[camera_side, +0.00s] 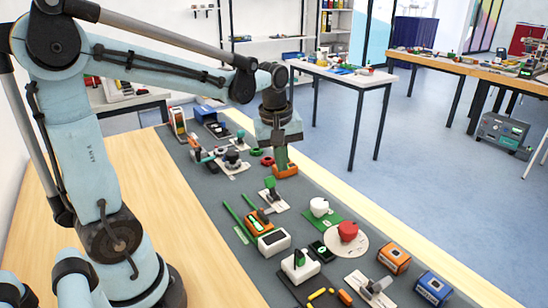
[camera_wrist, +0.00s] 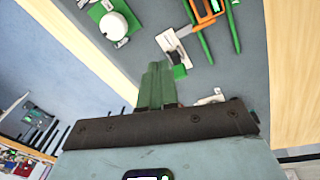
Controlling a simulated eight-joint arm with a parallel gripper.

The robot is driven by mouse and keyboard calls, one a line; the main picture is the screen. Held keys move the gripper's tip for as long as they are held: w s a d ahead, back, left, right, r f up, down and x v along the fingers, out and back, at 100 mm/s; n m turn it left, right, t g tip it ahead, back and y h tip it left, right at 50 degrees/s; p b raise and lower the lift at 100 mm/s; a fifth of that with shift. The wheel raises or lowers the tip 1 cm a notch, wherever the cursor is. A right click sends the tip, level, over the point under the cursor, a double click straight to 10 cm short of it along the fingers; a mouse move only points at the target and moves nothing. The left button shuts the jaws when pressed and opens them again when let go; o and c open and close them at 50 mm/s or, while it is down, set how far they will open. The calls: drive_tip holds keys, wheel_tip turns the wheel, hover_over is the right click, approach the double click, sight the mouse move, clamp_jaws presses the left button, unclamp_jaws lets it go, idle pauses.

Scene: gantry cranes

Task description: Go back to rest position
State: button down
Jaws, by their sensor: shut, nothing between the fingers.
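My gripper (camera_side: 283,160) hangs pointing down over the far part of the grey mat (camera_side: 215,183). Its green fingers are together and hold nothing. In the wrist view, the shut fingers (camera_wrist: 156,80) show at the middle, with the mat (camera_wrist: 250,70) beyond them. An orange block (camera_side: 286,171) sits right at the fingertips in the side view; I cannot tell whether they touch it. My arm is stretched out over the mat from the left.
A white base with a green part (camera_side: 270,196) stands nearer than the gripper. Green rods (camera_side: 240,217), a white cup (camera_side: 319,207), a red round thing (camera_side: 348,231), orange (camera_side: 394,260) and blue (camera_side: 433,288) boxes stand on the mat. Bare wood (camera_side: 160,200) lies left.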

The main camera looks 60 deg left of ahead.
drive_tip(key=s+d+m+t, duration=0.5)
drive_tip(key=d+m, duration=0.3)
drive_tip(key=m, duration=0.5)
drive_tip(key=shift+s+r+m, duration=0.15)
drive_tip(key=shift+s+m, duration=0.15)
drive_tip(key=shift+s, duration=0.6)
